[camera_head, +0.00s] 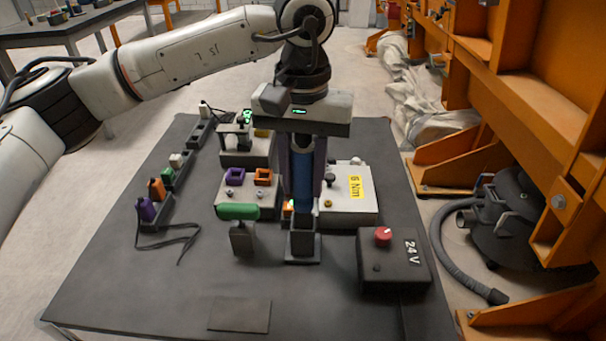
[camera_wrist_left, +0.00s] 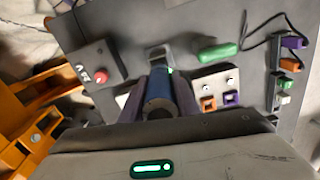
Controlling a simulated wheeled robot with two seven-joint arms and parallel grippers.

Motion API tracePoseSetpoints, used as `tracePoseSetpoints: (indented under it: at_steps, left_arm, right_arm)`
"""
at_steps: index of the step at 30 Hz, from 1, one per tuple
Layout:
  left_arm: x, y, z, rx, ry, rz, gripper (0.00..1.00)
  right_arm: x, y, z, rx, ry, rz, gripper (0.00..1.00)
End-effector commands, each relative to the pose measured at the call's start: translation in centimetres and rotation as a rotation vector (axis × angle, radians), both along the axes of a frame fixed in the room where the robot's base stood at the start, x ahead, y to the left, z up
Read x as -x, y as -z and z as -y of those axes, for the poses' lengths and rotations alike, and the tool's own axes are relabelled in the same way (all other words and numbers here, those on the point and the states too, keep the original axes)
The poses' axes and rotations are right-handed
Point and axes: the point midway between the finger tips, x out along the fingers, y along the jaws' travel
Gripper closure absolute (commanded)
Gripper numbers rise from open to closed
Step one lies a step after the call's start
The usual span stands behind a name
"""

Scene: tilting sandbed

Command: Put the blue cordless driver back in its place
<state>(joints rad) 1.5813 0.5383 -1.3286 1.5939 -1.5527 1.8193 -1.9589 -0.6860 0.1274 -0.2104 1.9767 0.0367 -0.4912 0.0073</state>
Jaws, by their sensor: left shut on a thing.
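The blue cordless driver (camera_head: 303,172) hangs upright between the fingers of my left gripper (camera_head: 302,192), which is shut on it. It also shows in the left wrist view (camera_wrist_left: 158,88). Its lower end is right at a black square holder (camera_head: 302,246) on the dark table; I cannot tell how far it is inside. The holder shows just beyond the driver in the left wrist view (camera_wrist_left: 158,54). My right gripper is not in view.
A green-handled tool (camera_head: 238,213) stands left of the holder. A black 24 V box (camera_head: 391,262) with a red knob stands to the right. Behind are a pale 6 Nm box (camera_head: 347,205) and a box with purple and orange square sockets (camera_head: 247,195). The front table is mostly clear.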

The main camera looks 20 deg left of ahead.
Motion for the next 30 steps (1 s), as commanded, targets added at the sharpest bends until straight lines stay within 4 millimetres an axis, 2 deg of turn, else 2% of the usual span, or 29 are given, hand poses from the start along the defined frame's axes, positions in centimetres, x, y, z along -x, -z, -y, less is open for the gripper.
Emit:
tracePoseSetpoints:
  at_steps: [14,30]
  left_arm:
    - [0.0,0.1,0.0,0.002,0.000,0.002,0.97]
    - [0.0,1.3,0.0,0.002,0.000,0.002,0.97]
  right_arm:
    - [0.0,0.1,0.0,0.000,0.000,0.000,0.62]
    - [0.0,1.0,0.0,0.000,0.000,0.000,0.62]
